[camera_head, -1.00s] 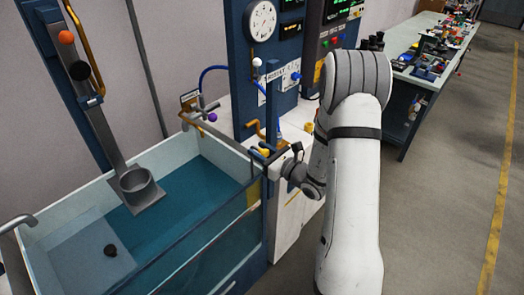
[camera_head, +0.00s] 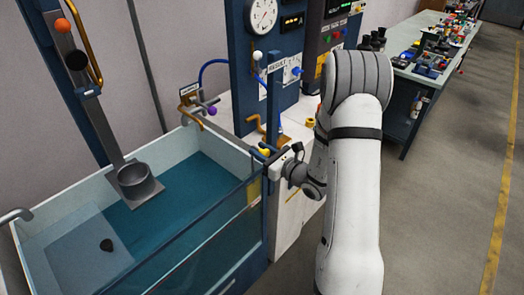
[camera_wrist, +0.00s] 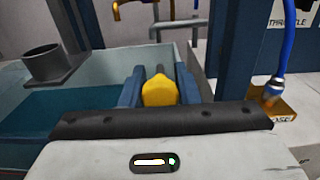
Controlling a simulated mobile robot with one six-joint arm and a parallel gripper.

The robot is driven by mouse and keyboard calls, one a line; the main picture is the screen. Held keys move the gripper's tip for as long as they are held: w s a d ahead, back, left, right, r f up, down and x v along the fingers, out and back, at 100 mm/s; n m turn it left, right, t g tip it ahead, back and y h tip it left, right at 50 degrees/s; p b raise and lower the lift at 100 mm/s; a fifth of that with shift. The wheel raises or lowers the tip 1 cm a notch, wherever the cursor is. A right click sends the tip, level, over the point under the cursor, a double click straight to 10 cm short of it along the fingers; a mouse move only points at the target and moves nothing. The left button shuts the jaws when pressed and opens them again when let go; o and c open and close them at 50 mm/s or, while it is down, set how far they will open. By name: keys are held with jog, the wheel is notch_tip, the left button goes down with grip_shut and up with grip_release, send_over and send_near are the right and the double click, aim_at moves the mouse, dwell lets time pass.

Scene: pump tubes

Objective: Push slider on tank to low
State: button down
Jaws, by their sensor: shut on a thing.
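The tank (camera_head: 70,195) is an open, clear-walled box with blue-green water, at the left of the head view. A yellow knob (camera_head: 264,152), which looks like the slider's handle, is at the tank's right rim. My gripper (camera_wrist: 160,82) is shut on this yellow knob (camera_wrist: 158,93), with a blue finger on each side of it in the wrist view. In the head view my arm comes from the right and its wrist partly hides the gripper. The slider's track and any low mark are not readable.
A grey cup on a sloping bar (camera_head: 136,188) hangs over the tank. A blue panel with a dial (camera_head: 261,15) stands behind. A cluttered bench (camera_head: 430,60) is far right; the right floor is clear.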

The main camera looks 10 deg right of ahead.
notch_tip(320, 180, down, 8)
jog(key=b, duration=0.6)
jog(key=c, duration=1.3)
grip_release()
jog(key=shift+d, duration=0.1)
jog(key=shift+o, duration=1)
jog(key=b+v, duration=0.1)
jog(key=v, duration=0.6)
jog(key=shift+s+d, duration=0.2)
jog(key=shift+s, duration=0.1)
